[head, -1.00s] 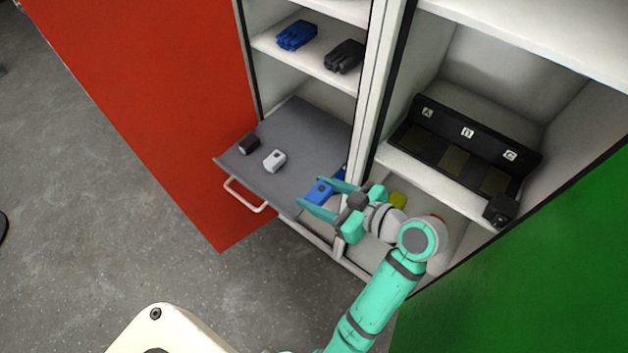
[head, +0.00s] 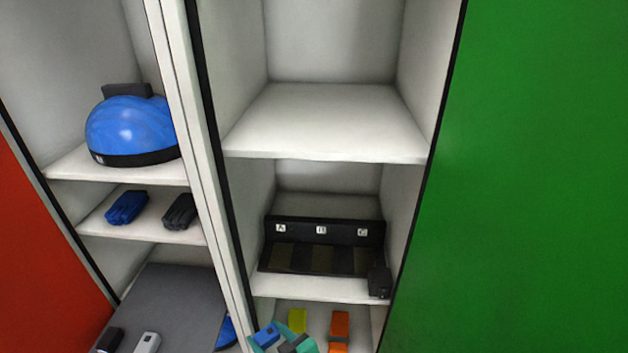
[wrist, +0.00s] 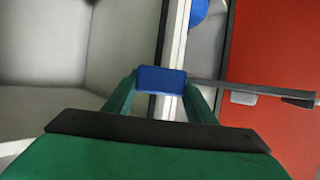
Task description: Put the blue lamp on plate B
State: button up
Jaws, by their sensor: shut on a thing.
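My gripper (head: 268,338) is at the bottom edge of the head view, shut on the small blue lamp (head: 264,333). In the wrist view the blue lamp (wrist: 162,79) sits between the two green fingers. Plate B (head: 318,260) is the middle dark plate of a black stand (head: 342,226) labelled A, B and C, on a shelf in the right locker. No lamp shows on the three plates. The gripper is below and to the left of the stand, in front of the lockers.
A black box (head: 379,281) stands at the stand's right end. Yellow (head: 297,319) and orange (head: 339,326) things lie below. A divider (head: 207,160) separates the lockers. A green door (head: 530,180) flanks the right.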

jog(key=s+d+f+m+t+h, duration=0.1)
jog(key=d+f+m+h, duration=0.3)
jog(key=f, duration=0.5)
jog(key=s+d+f+m+t+h, duration=0.1)
jog(key=d+f+m+h, duration=0.3)
jog(key=d+f, duration=0.4)
notch_tip(320, 180, down, 2)
jog(key=shift+s+d+f+t+h, duration=0.1)
jog(key=shift+s+d+t+h, duration=0.25)
jog(key=shift+t, duration=0.35)
jog(key=shift+a, duration=0.1)
